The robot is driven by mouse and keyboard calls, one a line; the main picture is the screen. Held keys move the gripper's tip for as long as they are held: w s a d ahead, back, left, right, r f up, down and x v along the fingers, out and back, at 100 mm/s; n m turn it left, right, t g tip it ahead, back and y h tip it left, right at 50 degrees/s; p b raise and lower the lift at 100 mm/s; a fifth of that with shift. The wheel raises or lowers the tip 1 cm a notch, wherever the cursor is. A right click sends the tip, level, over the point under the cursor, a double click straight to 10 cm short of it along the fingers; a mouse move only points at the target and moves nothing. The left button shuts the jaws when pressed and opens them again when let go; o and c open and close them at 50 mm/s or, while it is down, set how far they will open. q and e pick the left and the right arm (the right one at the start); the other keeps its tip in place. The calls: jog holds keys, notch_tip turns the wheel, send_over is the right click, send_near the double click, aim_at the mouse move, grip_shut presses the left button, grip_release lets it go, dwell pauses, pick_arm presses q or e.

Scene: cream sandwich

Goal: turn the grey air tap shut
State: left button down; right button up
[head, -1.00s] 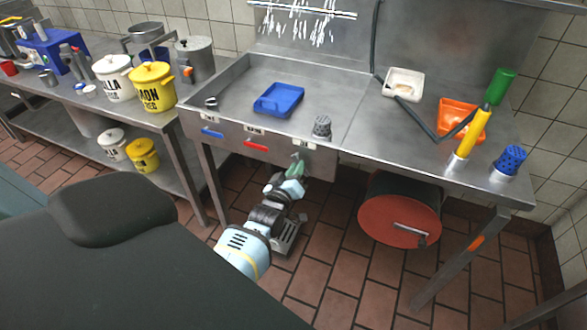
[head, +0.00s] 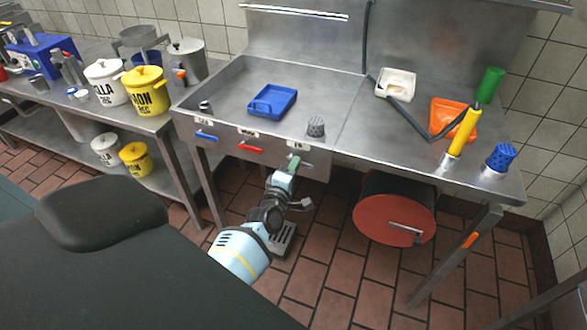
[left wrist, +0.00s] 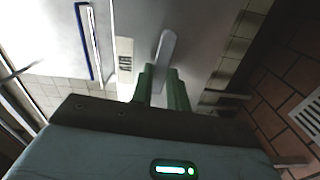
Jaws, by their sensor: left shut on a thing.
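The grey air tap (left wrist: 166,48) shows in the left wrist view as a flat grey lever on the panel, with a small label (left wrist: 124,54) beside it. My left gripper (left wrist: 161,88) has green fingers, one on each side of the lever's near end, and is shut on it. In the head view my left gripper (head: 293,163) is at the right part of the sink's front panel (head: 230,150). There the grey tap is mostly hidden by the fingers. My right gripper is in neither view.
A blue lever (head: 206,136) and a red lever (head: 250,149) sit left on the same panel. A blue tray (head: 272,101) and a grey perforated cup (head: 316,127) are above in the sink. A red-ended drum (head: 394,222) lies under the table at right.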

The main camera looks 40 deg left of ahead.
pick_arm(q)
jog(key=shift+n, duration=0.6)
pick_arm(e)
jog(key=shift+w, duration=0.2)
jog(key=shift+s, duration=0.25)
pick_arm(q)
jog(key=c, duration=1.4)
grip_release()
jog(key=shift+r, duration=0.1)
jog(key=shift+o, duration=0.2)
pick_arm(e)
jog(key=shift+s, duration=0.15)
pick_arm(q)
jog(key=shift+s, duration=0.1)
jog(key=v, duration=0.7)
jog(key=shift+s, duration=0.35)
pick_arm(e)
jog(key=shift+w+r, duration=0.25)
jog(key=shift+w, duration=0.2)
pick_arm(q)
jog(key=shift+d, duration=0.1)
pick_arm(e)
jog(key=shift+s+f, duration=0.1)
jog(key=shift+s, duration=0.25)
